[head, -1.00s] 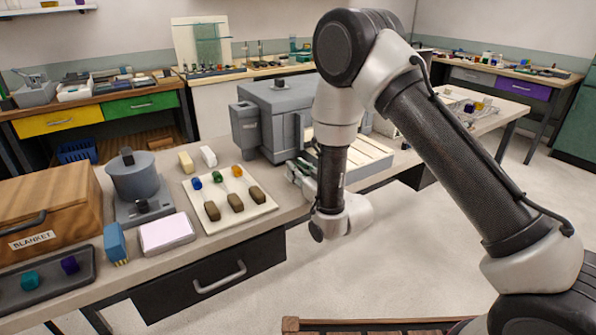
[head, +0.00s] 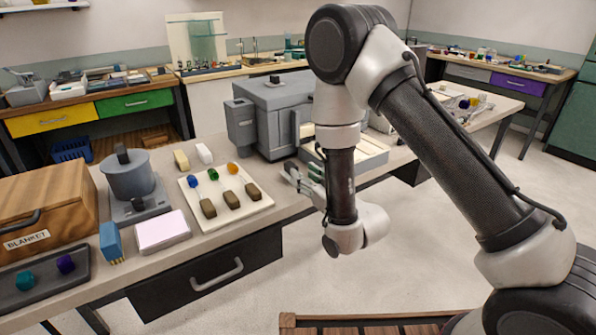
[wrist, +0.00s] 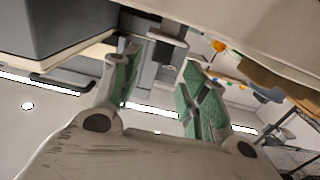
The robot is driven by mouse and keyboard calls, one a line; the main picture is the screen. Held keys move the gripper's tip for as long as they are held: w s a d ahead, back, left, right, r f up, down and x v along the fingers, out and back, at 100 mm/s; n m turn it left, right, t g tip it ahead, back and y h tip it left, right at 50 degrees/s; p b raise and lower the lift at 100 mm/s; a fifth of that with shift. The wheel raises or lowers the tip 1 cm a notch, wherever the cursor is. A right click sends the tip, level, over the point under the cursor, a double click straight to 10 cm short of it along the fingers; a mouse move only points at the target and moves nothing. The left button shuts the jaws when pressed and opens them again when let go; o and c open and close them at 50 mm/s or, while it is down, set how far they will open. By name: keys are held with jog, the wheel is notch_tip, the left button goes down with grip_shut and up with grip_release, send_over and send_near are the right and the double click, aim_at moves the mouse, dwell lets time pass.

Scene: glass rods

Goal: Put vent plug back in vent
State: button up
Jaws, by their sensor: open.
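A grey box-shaped unit (head: 268,112) stands on the bench with a smaller grey housing on its left side. A small dark knob (head: 275,78) sits on its top. I cannot tell whether this knob is the vent plug, and no vent hole is clear. My gripper (head: 291,171) is low at the bench's front edge, pointing left, in front of the grey unit. In the wrist view my gripper (wrist: 160,80) is open, with green-lined fingers apart and nothing held. A grey piece with a dark block (wrist: 167,45) shows beyond the gap; I cannot tell what it is.
A white tray (head: 263,205) with coloured and brown pieces lies left of my gripper. A grey pot (head: 130,176), pink pad (head: 162,232), blue brush (head: 112,243) and wooden blanket box (head: 45,205) stand farther left. Open floor lies in front of the bench.

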jog(key=shift+o, duration=0.2)
jog(key=shift+s+d+r, duration=0.2)
jog(key=shift+s+r, duration=0.05)
jog(key=shift+s, duration=0.05)
notch_tip(320, 180, up, 9)
jog(key=w, duration=0.1)
jog(key=g+h, duration=0.2)
jog(key=g, duration=0.2)
send_near(293, 166)
jog(key=shift+w+a+f, duration=0.1)
jog(key=shift+w+a, duration=0.5)
jog(key=shift+w, duration=0.1)
jog(key=shift+h, duration=0.3)
jog(key=x, duration=0.7)
jog(key=shift+a+f, duration=0.1)
jog(key=shift+f, duration=0.05)
grip_shut()
